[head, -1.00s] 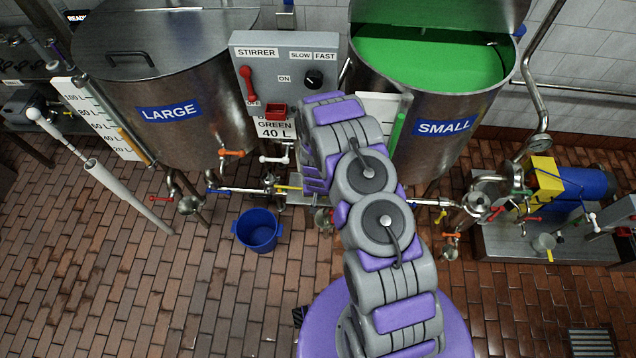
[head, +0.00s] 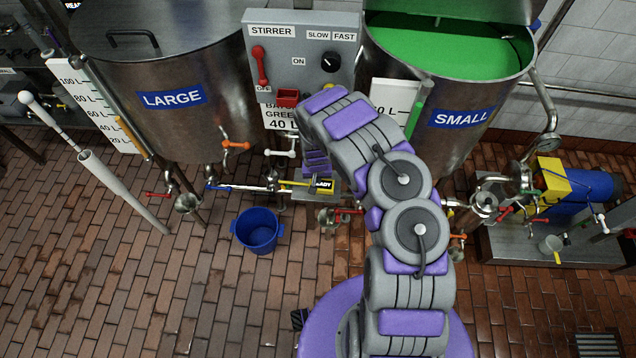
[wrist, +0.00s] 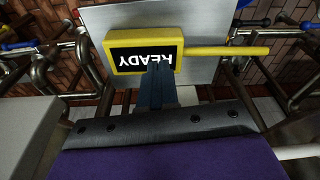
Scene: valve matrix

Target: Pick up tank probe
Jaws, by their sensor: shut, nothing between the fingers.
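A yellow device with a black READY display and a yellow rod, which looks like the tank probe (wrist: 133,41), lies on a grey plate (wrist: 200,20) in the wrist view. The rod points right there. In the head view the probe (head: 322,185) shows below the stirrer box, its rod pointing left, partly hidden by my arm. My gripper (wrist: 160,66) is shut and empty. Its dark fingertips overlap the lower edge of the display in the wrist view; I cannot tell whether they touch it. In the head view the fingertips are hidden.
The LARGE tank (head: 170,130) and SMALL tank (head: 440,95) flank the plate, with the stirrer box (head: 302,60) above. Pipes and valves run close around. A blue bucket (head: 258,230) stands on the floor. A white tube (head: 120,190) leans at left. The front floor is clear.

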